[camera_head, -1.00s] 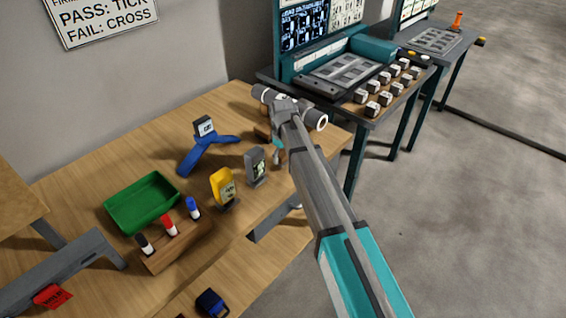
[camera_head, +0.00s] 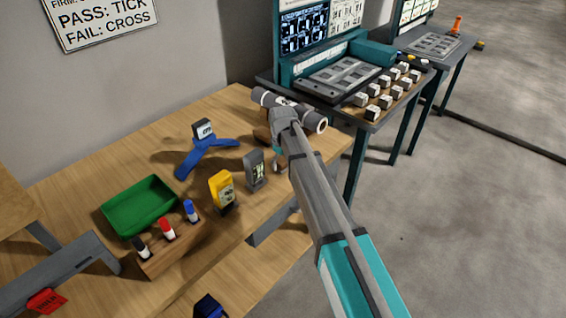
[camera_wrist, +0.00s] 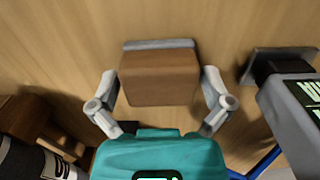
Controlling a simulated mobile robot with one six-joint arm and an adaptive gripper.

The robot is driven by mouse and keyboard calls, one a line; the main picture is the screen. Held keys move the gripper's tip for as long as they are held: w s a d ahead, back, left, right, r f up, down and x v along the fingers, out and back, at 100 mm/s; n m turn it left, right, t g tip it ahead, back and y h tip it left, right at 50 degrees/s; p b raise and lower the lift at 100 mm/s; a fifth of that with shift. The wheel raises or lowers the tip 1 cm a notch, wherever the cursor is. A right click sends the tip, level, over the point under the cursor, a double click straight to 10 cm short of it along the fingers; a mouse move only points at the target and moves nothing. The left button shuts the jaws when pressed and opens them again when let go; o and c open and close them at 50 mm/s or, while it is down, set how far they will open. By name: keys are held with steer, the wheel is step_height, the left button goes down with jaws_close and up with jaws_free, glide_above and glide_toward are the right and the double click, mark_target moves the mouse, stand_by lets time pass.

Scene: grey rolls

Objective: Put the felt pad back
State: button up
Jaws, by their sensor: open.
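A brown block with a grey strip along its far edge, which looks like the felt pad (camera_wrist: 158,78), is in the middle of the wrist view on the wooden surface. My gripper (camera_wrist: 160,92) is open, with one grey finger on each side of the block. Gaps show between the fingers and its sides. In the head view my arm hides the gripper and most of what lies under it. A small brown piece (camera_head: 262,133) shows beside the arm there; I cannot tell whether it is the same block.
A grey meter (camera_wrist: 298,100) stands close to the right finger. On the workbench (camera_head: 100,165) are a yellow meter (camera_head: 221,188), a blue stand (camera_head: 205,152), a green tray (camera_head: 140,206) and a marker holder (camera_head: 170,250). A dark-and-white object (camera_wrist: 30,160) lies lower left in the wrist view.

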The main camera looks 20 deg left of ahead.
mark_target(283, 159)
steer(key=shift+r, duration=0.15)
step_height(283, 159, up, 12)
steer(key=p, duration=1.2)
steer(key=shift+d, duration=0.1)
stand_by(1.0)
steer(key=s+d+m, duration=0.3)
steer(key=d+m, duration=0.1)
steer(key=d, duration=0.9)
steer(key=s+d+m, duration=0.2)
steer(key=d+m, duration=0.1)
steer(key=d, duration=1)
steer(key=s+d+m, duration=0.3)
steer(key=s+d, duration=0.3)
steer(key=d, duration=0.2)
steer(key=s+d+m, duration=0.3)
steer(key=s+d, duration=0.2)
steer(key=d, duration=0.4)
steer(key=shift+s+d+m, duration=0.3)
steer(key=shift+s, duration=0.1)
